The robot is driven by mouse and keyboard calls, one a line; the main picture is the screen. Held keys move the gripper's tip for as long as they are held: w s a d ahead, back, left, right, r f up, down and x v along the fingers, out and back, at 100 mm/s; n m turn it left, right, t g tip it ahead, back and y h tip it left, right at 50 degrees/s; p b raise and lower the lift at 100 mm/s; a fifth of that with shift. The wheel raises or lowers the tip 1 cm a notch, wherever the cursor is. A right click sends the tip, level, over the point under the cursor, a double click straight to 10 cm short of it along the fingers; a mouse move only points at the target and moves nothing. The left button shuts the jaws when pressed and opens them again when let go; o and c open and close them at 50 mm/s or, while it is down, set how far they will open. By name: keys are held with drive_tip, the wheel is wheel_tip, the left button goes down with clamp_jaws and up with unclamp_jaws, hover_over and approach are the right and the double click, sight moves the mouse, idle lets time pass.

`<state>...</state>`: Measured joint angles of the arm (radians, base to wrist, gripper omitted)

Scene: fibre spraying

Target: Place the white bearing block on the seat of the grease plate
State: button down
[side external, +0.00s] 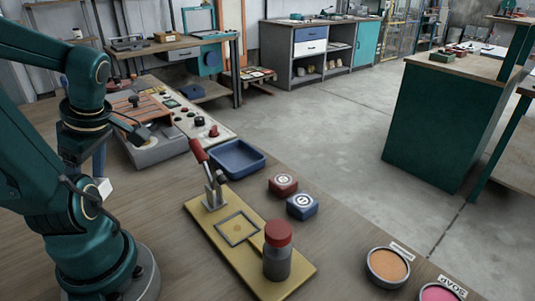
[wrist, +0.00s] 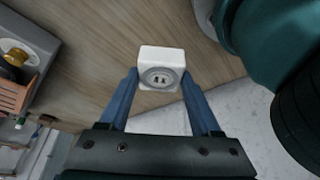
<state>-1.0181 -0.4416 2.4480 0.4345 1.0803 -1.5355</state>
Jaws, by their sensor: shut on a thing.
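The white bearing block (wrist: 161,60) is between the blue fingers of my gripper (wrist: 160,75) in the wrist view, with a round grey face showing. My gripper is shut on it. In the side view the white block (side external: 104,187) shows small at the left, beside my arm, which hides part of the gripper. The yellow grease plate (side external: 256,266) lies on the wooden bench, right of and well apart from the block. Its seat (side external: 237,228), a square dark frame, is empty. A red-handled clamp (side external: 212,185) stands at the plate's far end.
A red-capped bottle (side external: 277,255) stands at the plate's near end. A blue tray (side external: 237,158), a red block (side external: 283,185) and a blue block (side external: 302,205) are beyond it. Round tubs (side external: 388,267) sit at right. A control panel (side external: 185,113) stands behind.

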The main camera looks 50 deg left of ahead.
drive_tip(key=w+d+f, duration=0.1)
drive_tip(key=w+f, duration=0.1)
drive_tip(key=w, duration=0.1)
drive_tip(key=w+d+f, duration=0.2)
drive_tip(key=w, duration=0.1)
drive_tip(key=w+d+f, duration=0.1)
drive_tip(key=w+f, duration=0.1)
drive_tip(key=w, duration=0.1)
drive_tip(key=shift+w+d+f, duration=0.2)
drive_tip(key=shift+w+d, duration=0.05)
drive_tip(key=shift+d, duration=0.15)
drive_tip(key=shift+f, duration=2)
drive_tip(key=shift+f, duration=0.1)
drive_tip(key=shift+c, duration=0.5)
unclamp_jaws()
